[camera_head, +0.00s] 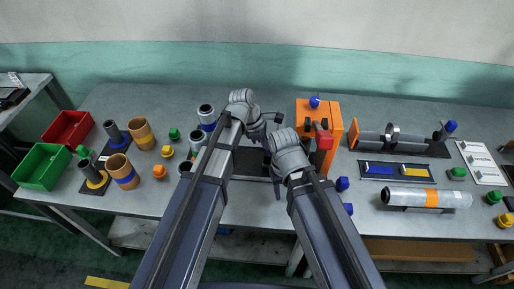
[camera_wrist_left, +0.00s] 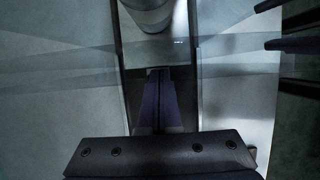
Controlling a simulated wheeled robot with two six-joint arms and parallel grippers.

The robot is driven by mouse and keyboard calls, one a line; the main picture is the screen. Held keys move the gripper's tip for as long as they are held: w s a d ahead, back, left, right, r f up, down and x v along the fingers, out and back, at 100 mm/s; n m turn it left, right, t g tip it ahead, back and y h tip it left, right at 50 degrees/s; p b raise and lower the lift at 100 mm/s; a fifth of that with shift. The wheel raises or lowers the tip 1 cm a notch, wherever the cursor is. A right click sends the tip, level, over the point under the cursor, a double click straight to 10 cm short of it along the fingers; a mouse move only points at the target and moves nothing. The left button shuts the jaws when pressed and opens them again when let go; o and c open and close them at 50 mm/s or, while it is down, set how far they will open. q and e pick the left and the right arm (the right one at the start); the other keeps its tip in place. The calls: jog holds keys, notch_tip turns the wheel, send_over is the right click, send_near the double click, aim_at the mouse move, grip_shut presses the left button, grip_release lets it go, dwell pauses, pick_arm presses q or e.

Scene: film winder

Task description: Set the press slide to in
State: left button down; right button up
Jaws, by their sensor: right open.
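The press slide cannot be picked out with certainty. A dark base plate (camera_head: 252,162) lies at the middle of the bench, partly hidden by my arms. An orange housing (camera_head: 305,112) with a blue knob (camera_head: 314,102) and a red block (camera_head: 323,140) on a dark post stands to its right. My left gripper (camera_head: 269,127) hangs over the back of the base plate, left of the orange housing; its jaw gap is unclear. My right gripper (camera_head: 273,177) is open, nearer the front, over the base plate's right part. The left wrist view shows a grey cylinder (camera_wrist_left: 148,14) ahead of the gripper.
Red (camera_head: 69,128) and green (camera_head: 42,165) bins sit far left.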

pick_arm(q)
jog(key=shift+d, duration=0.95)
jog(key=shift+d+r, duration=0.1)
jog(key=shift+r, duration=0.05)
pick_arm(e)
jog(key=shift+r, duration=0.1)
pick_arm(q)
jog(key=p+v, duration=0.9)
jog(key=v, duration=0.1)
pick_arm(e)
notch_tip(320, 180, up, 9)
jog(key=d, duration=0.1)
jog(key=shift+s, duration=0.15)
pick_arm(q)
jog(key=shift+s, duration=0.15)
